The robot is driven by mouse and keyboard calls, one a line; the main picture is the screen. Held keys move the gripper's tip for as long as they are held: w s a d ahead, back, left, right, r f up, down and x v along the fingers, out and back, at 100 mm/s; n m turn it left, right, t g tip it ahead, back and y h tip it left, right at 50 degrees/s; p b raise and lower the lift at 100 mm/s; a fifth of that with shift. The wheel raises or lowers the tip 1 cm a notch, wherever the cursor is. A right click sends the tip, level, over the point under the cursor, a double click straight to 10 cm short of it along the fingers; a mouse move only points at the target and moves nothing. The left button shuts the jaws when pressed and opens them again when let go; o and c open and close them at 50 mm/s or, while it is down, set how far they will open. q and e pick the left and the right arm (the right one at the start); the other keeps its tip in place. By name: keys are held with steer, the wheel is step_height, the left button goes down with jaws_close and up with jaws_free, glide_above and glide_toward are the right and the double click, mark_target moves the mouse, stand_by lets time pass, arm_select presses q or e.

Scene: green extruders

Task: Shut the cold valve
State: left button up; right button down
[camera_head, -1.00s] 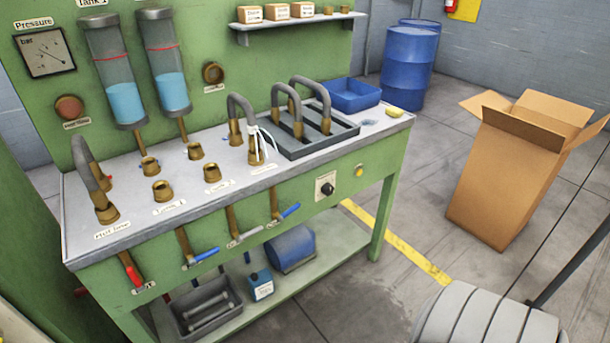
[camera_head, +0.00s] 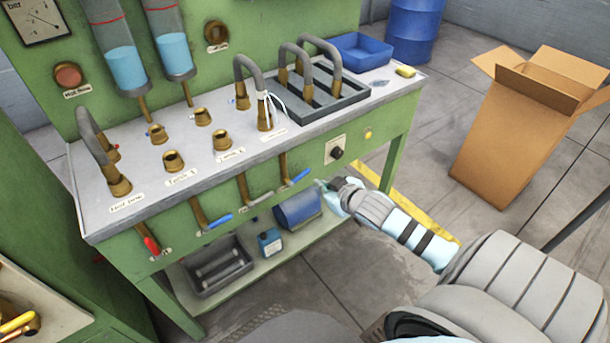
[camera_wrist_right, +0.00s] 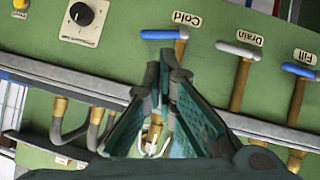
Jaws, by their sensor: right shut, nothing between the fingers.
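The cold valve is the rightmost lever on the green bench front, with a blue handle (camera_head: 296,178) set crosswise to its brass pipe. In the right wrist view, that blue handle (camera_wrist_right: 157,34) lies beside the "Cold" label, which appears upside down. My right gripper (camera_head: 322,186) is shut and empty, just right of and slightly below the handle's free end. In the wrist view its fingertips (camera_wrist_right: 171,62) show close to the handle and pipe; I cannot tell whether they touch. My left gripper is not in view.
The drain valve's white handle (camera_head: 246,199), the fill valve's blue handle (camera_head: 217,221) and a red handle (camera_head: 151,245) lie to the left. A black knob (camera_head: 337,153) sits above the gripper. A cardboard box (camera_head: 515,140) stands right on open floor.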

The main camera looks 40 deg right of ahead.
mark_target(302, 176)
steer(key=b+x, duration=0.2)
steer(key=x, duration=0.4)
steer(key=b+x, duration=0.2)
steer(key=x, duration=0.4)
steer(key=shift+s+f, duration=0.15)
steer(key=shift+f, duration=0.15)
steer(key=shift+w+d+f+b, duration=0.1)
steer(key=shift+w+f+b, duration=0.1)
steer(key=shift+w+b, duration=0.25)
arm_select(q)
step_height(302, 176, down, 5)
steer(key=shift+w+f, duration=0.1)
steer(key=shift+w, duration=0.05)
